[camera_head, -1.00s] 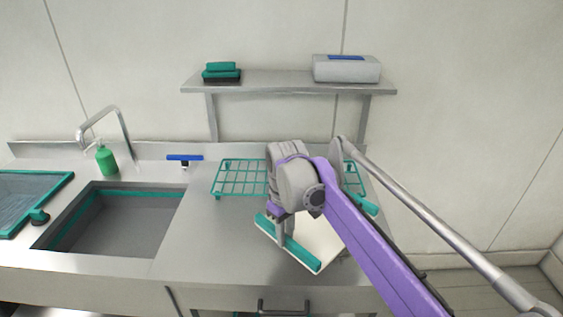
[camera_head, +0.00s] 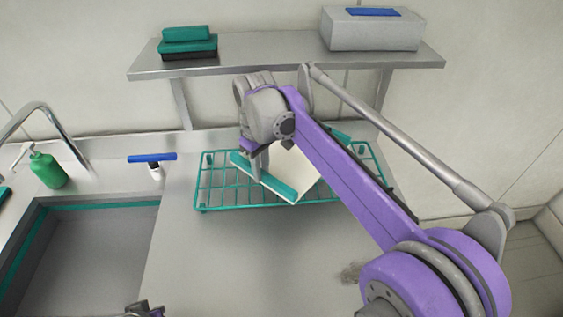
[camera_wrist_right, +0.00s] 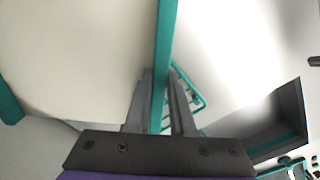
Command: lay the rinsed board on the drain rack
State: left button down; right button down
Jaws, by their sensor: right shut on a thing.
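The board (camera_head: 298,178) is white with teal edge strips. My right gripper (camera_head: 262,166) is shut on the board's teal edge. In the right wrist view the board (camera_wrist_right: 75,60) fills the left side, and its edge runs between the fingers (camera_wrist_right: 162,88). The teal wire drain rack (camera_head: 222,190) stands on the counter at the back, below the shelf. The board is over the rack's middle and looks tilted; I cannot tell whether it touches the wires. My right arm hides part of both. A dark piece of what seems my left gripper (camera_head: 145,309) shows at the bottom edge.
A steel shelf (camera_head: 285,62) above the rack holds teal blocks (camera_head: 187,40) and a grey box (camera_head: 372,30). The sink (camera_head: 85,255), tap (camera_head: 40,108), green bottle (camera_head: 47,170) and blue-topped squeegee (camera_head: 152,160) are at left. The counter (camera_head: 230,260) before the rack is clear.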

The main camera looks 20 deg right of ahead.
jog(key=f, duration=0.5)
jog(key=shift+s+f, duration=0.2)
jog(key=shift+s, duration=0.1)
jog(key=shift+w+f, duration=0.1)
jog(key=shift+f, duration=2.05)
jog(key=shift+f, duration=0.2)
jog(key=c, duration=0.8)
grip_release()
jog(key=shift+o, duration=0.2)
jog(key=shift+r, duration=0.15)
